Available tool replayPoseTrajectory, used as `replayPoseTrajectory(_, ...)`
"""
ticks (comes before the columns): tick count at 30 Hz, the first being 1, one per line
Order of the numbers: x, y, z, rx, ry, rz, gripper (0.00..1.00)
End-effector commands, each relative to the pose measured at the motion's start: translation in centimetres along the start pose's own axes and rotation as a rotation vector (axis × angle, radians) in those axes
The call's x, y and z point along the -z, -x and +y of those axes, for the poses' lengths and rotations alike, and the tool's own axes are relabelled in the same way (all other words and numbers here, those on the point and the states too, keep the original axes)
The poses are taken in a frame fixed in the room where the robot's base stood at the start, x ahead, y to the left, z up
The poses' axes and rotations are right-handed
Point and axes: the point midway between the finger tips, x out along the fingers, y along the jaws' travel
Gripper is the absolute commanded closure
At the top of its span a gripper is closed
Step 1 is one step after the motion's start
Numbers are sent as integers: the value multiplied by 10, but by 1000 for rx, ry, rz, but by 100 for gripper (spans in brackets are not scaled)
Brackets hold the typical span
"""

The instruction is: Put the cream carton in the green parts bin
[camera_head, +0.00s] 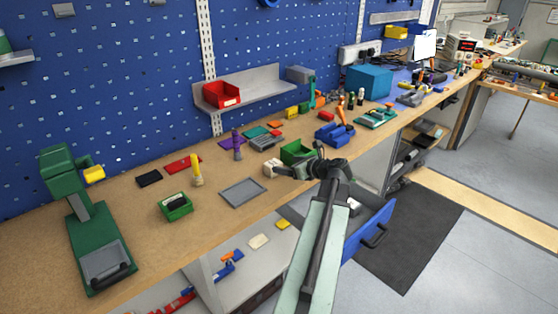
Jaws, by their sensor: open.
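A small cream block (271,168), which looks like the cream carton, is on the bench at the tip of my gripper (280,170). My gripper is open and reaches left over the bench; I cannot tell whether its fingers stand around the block or just short of it. A green bin (297,152) stands just behind my gripper, partly hidden by it. Another green bin (174,206), with a dark item in it, stands farther left near the bench's front edge. I cannot tell from the picture which one is the parts bin.
A grey tray (243,192) lies left of my gripper. A yellow-handled tool (196,171) and a purple-grey upright tool (237,147) stand behind it. A blue bin (335,134) is to the right. An open blue drawer (369,229) juts out below the bench.

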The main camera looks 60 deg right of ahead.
Motion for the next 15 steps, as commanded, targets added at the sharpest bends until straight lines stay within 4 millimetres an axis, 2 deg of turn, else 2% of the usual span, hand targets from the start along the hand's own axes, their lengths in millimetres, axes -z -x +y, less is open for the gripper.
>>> replayPoseTrajectory(3, 0, 7, 0, -1, 0, 0, 19)
replayPoseTrajectory(5, 0, 8, 0, -1, 1, 0, 15)
replayPoseTrajectory(8, -7, 3, 1, -14, 0, 33, 15)
replayPoseTrajectory(12, -31, -20, 5, -67, -4, 245, 15)
replayPoseTrajectory(15, -40, -35, 8, -77, -6, 446, 15)
